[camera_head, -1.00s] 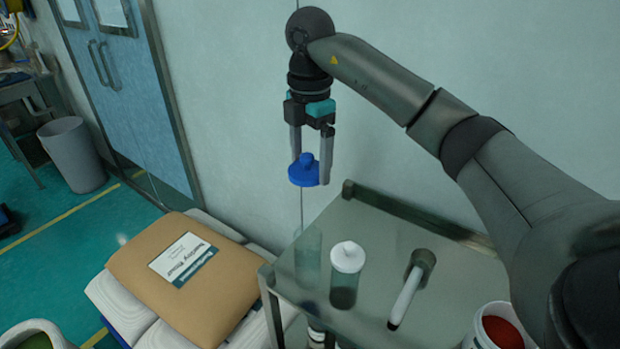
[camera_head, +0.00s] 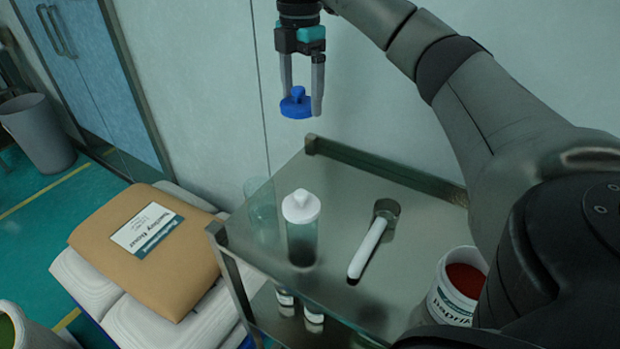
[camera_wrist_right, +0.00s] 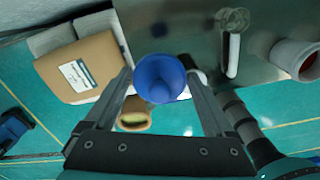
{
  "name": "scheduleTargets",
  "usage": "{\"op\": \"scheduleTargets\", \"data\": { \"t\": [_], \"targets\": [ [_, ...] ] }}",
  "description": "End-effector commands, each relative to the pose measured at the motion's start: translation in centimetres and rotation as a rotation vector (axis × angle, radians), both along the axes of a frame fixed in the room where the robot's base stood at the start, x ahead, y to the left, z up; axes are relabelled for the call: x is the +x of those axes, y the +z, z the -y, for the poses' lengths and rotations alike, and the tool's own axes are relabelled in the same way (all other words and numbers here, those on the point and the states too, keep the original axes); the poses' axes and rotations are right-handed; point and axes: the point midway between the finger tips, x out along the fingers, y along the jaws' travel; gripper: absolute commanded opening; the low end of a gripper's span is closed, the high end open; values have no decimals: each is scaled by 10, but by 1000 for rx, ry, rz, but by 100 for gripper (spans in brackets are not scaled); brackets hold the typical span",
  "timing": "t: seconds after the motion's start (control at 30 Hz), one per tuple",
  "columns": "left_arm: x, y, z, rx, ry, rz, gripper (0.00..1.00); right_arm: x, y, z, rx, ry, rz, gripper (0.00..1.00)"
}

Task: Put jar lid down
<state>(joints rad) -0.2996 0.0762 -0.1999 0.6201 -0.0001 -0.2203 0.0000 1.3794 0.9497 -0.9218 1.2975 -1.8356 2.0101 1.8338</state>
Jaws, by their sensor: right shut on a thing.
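The blue jar lid (camera_head: 296,104) is held between the fingers of my right gripper (camera_head: 302,98), in the air above the back left part of the metal cart top (camera_head: 335,200). In the right wrist view the lid (camera_wrist_right: 160,78) sits between both fingers. A clear jar without a lid (camera_head: 262,208) stands at the cart's left edge. A clear jar with a white lid (camera_head: 301,228) stands beside it. My left gripper is not in view.
A scoop with a white handle (camera_head: 370,246) lies on the cart. A tub of red powder (camera_head: 454,288) stands at the right. Brown and white sacks (camera_head: 150,250) are stacked left of the cart. A raised rail (camera_head: 390,168) runs along the cart's back edge.

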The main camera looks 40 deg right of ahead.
Motion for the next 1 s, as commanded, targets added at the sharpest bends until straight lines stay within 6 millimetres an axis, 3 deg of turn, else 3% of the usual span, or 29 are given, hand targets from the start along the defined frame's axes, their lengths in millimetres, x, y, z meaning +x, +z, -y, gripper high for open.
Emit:
{"op": "scheduleTargets", "data": {
  "t": [0.03, 0.33, 0.53, 0.8, 1.0],
  "targets": [
    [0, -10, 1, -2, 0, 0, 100, 0, -8, 6, 1, -9, 2, 37],
    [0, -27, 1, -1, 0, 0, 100, -2, -27, 19, 4, -20, 1, 37],
    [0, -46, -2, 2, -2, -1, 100, -3, -78, 19, 3, -19, -4, 37],
    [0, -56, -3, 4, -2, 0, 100, -3, -144, 18, 3, -20, -2, 37],
    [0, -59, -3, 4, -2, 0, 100, -2, -168, 18, 3, -20, 2, 37]
  ]
}}
